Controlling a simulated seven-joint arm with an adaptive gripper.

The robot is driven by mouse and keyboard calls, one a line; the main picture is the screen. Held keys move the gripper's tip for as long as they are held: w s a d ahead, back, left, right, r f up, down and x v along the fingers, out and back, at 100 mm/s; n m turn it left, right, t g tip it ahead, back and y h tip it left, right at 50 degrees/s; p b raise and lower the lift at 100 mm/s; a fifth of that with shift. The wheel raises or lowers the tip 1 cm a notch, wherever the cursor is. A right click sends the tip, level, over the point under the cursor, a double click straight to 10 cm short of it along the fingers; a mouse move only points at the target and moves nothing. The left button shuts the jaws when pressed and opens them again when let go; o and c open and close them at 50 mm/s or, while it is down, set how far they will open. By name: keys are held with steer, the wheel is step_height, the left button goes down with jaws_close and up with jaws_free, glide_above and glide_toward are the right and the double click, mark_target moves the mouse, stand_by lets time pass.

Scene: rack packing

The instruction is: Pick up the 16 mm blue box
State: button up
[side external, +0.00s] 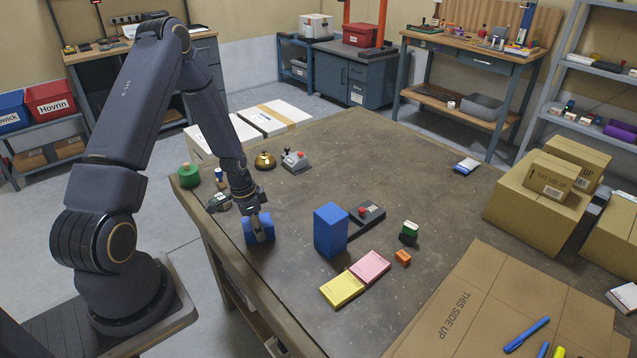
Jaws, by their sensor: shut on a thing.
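My gripper (258,234) is at the left part of the table, pointing down, and is shut on a small blue box (267,227). The fingers cover part of this box, and I cannot tell whether it touches the table. A taller blue box (330,231) stands upright on the table to the right, apart from the gripper. No size marking is readable on either blue box.
Right of the gripper are a dark device with a red button (368,214), yellow (342,289) and pink (370,266) pads, a green block (409,233) and an orange block (403,258). Cardboard (480,310) covers the front right. The table's back middle is clear.

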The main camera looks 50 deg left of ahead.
steer(key=shift+c, duration=1)
